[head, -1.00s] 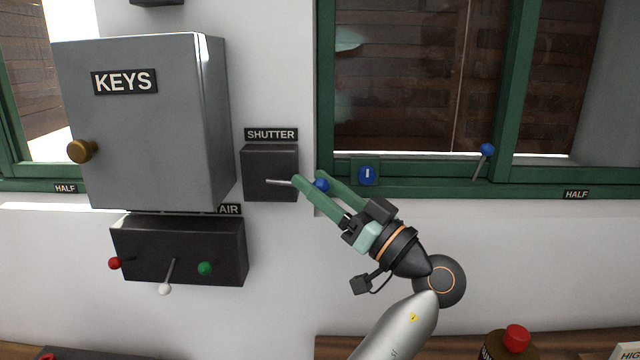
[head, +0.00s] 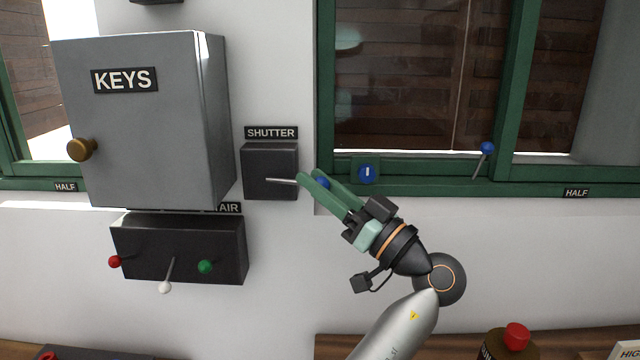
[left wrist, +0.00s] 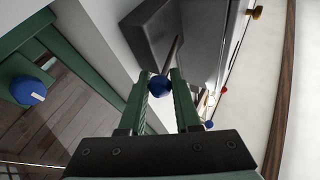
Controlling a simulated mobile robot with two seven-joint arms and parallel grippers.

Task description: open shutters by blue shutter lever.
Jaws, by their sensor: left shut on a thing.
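The blue shutter lever has a blue ball knob (head: 323,183) on a thin metal rod (head: 283,181). The rod sticks out to the right from the dark box (head: 270,160) under the SHUTTER label (head: 271,132). My left gripper (head: 311,178) is shut on the knob, with one green finger on each side of it. The left wrist view shows the blue knob (left wrist: 159,86) between the fingertips, with the rod running up to the box (left wrist: 170,35). Brown slatted shutters (head: 400,110) show behind the window glass. My right gripper is not in view.
A grey KEYS cabinet (head: 140,130) stands out from the wall at left. Below it is the AIR box (head: 180,250) with red, white and green levers.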

